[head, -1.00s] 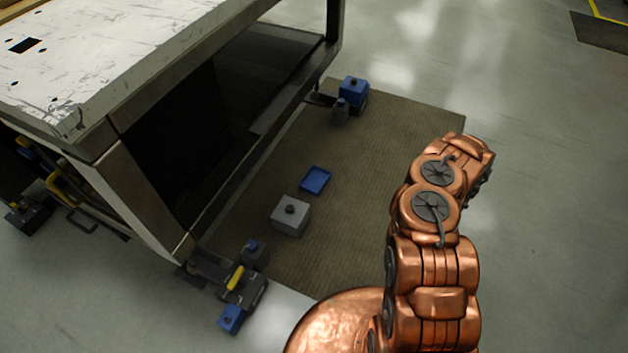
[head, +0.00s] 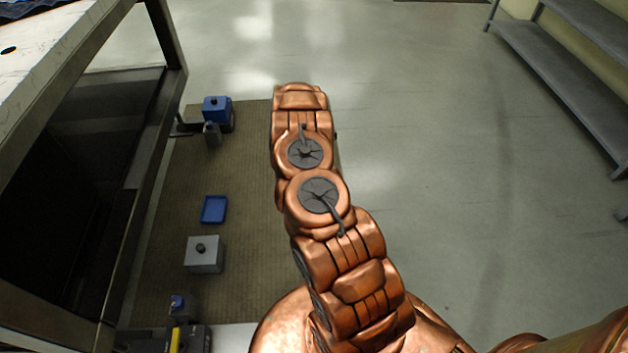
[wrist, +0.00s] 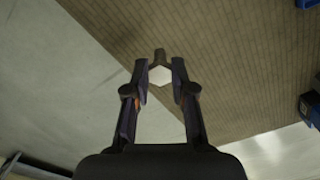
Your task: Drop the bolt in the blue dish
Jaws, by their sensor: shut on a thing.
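The blue dish (head: 214,209) is a small shallow square tray lying on the brown mat (head: 245,180) in the head view, left of my arm. In the wrist view my gripper (wrist: 160,72) is shut on a pale six-sided piece, which looks like the head of the bolt (wrist: 160,76). A short dark part shows just beyond the fingertips; I cannot tell what it is. The gripper is over the mat near its edge with the grey floor. The head view does not show the fingers or the bolt, which are hidden by my copper arm.
A grey block with a dark knob (head: 204,254) stands on the mat near the dish. A blue box (head: 217,112) and a small grey piece (head: 211,134) stand farther back. A metal-framed bench (head: 162,40) stands at left, shelves (head: 560,70) at right.

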